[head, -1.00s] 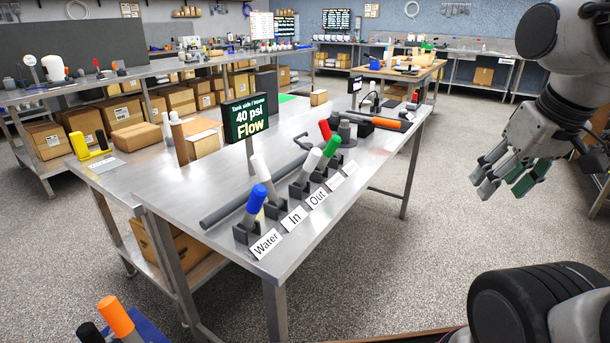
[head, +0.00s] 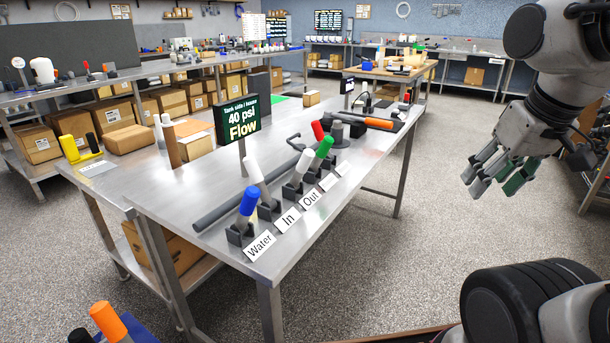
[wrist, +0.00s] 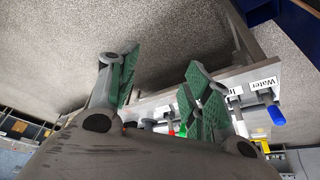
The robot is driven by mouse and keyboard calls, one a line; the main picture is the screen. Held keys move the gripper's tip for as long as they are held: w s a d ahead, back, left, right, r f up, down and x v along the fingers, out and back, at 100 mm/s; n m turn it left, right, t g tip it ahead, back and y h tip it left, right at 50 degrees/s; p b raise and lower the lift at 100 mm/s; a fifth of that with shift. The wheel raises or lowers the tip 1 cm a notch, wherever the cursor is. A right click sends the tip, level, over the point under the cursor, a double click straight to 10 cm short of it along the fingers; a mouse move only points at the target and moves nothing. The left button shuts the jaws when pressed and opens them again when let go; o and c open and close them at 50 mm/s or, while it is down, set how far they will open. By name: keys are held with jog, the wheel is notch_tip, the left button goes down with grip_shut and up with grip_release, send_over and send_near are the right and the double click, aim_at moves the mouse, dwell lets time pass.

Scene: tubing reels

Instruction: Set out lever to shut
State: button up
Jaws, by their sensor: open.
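The out lever (head: 303,163) is a white-tipped handle in a dark bracket, third in the row on the metal table, behind the "Out" label (head: 311,198). It leans to the right. The blue water lever (head: 249,202) also leans right, while the white in lever (head: 254,171) leans left. A green lever (head: 324,147) and a red lever (head: 317,131) stand farther along. My gripper (head: 492,187) is open and empty, in the air right of the table, well apart from the levers. In the wrist view its green-padded fingers (wrist: 165,90) are spread; the levers are partly hidden behind them.
An orange-handled tool (head: 375,122) lies at the table's far end. The floor (head: 420,230) between table and gripper is clear.

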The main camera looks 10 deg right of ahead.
jog(key=w+a+f+m+g+y, duration=0.2)
jog(key=a+f+m+g+y, duration=0.15)
jog(key=f, duration=0.35)
jog(key=w+a+f+m+g+y, duration=0.2)
jog(key=a+f+g, duration=0.2)
jog(key=f, duration=0.3)
jog(key=m+t+y, duration=0.7)
jog(key=m+y, duration=0.2)
jog(key=m, duration=0.4)
send_near(305, 160)
jog(key=s+a+f, duration=0.2)
jog(key=s+f, duration=0.6)
jog(key=f, duration=0.1)
jog(key=w+a+r+m+t, duration=0.1)
jog(key=w+a, duration=0.1)
jog(key=w, duration=0.2)
jog(key=w+a+r+m+t+y, duration=0.1)
jog(key=w+a+r+t, duration=0.1)
jog(key=w, duration=0.1)
jog(key=w+a+r+m+t, duration=0.1)
jog(key=w+a+r+m, duration=0.1)
jog(key=w, duration=0.2)
jog(key=shift+w+a+r+t, duration=0.15)
jog(key=shift+w+r+t, duration=0.1)
jog(key=shift+w+t, duration=0.1)
jog(key=shift+w+a, duration=0.3)
jog(key=shift+a, duration=0.15)
